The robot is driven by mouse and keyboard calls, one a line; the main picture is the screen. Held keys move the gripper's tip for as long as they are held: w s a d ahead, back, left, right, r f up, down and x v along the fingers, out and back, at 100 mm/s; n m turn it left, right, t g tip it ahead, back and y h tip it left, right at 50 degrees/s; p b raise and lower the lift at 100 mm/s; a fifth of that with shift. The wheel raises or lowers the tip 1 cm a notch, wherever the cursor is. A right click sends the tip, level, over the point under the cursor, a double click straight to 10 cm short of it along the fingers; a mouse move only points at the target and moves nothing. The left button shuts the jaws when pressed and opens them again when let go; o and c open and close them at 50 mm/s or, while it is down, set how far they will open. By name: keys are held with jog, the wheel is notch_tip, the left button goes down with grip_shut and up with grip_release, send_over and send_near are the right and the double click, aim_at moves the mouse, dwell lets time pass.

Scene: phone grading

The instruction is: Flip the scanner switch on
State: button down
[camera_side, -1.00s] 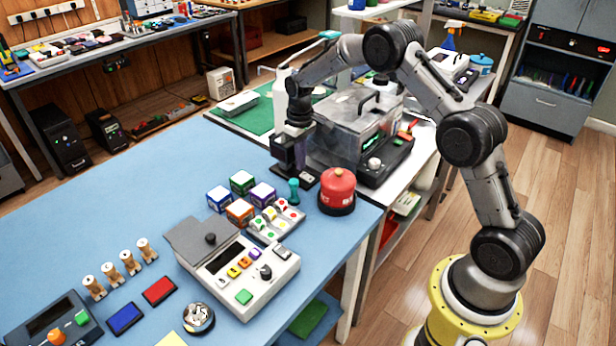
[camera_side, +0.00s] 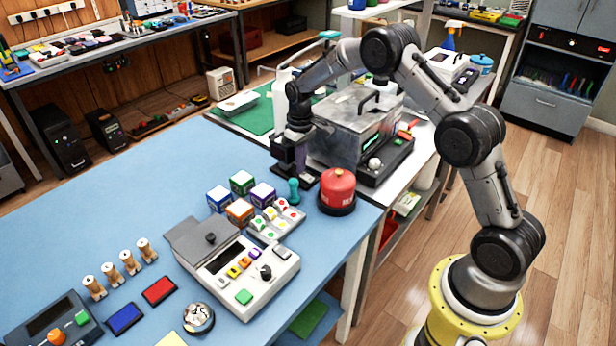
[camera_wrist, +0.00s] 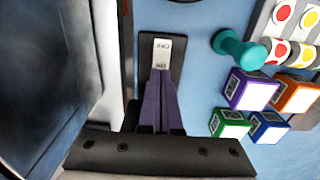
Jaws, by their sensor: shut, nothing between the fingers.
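The switch (camera_wrist: 162,52) is a pale rocker with small printed labels, set on a narrow black plate (camera_wrist: 178,60) in the wrist view. My gripper (camera_wrist: 160,76) is shut and empty, its purple fingers together over the near end of the rocker. The fingertips hide that end, and I cannot tell whether they touch it or which way it is tipped. In the side view my gripper (camera_side: 292,172) points down at the blue table's far right edge, and the rocker is hidden there.
A clear-lidded machine (camera_side: 350,125) stands close to my gripper. A teal stamp-like piece (camera_side: 294,190), a red canister (camera_side: 337,187) and several coloured cubes (camera_side: 242,182) crowd the near side. The blue table's left part (camera_side: 130,190) is clear.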

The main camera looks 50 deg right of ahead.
jog(key=shift+f, duration=0.4)
notch_tip(320, 180, up, 7)
dwell(1.0)
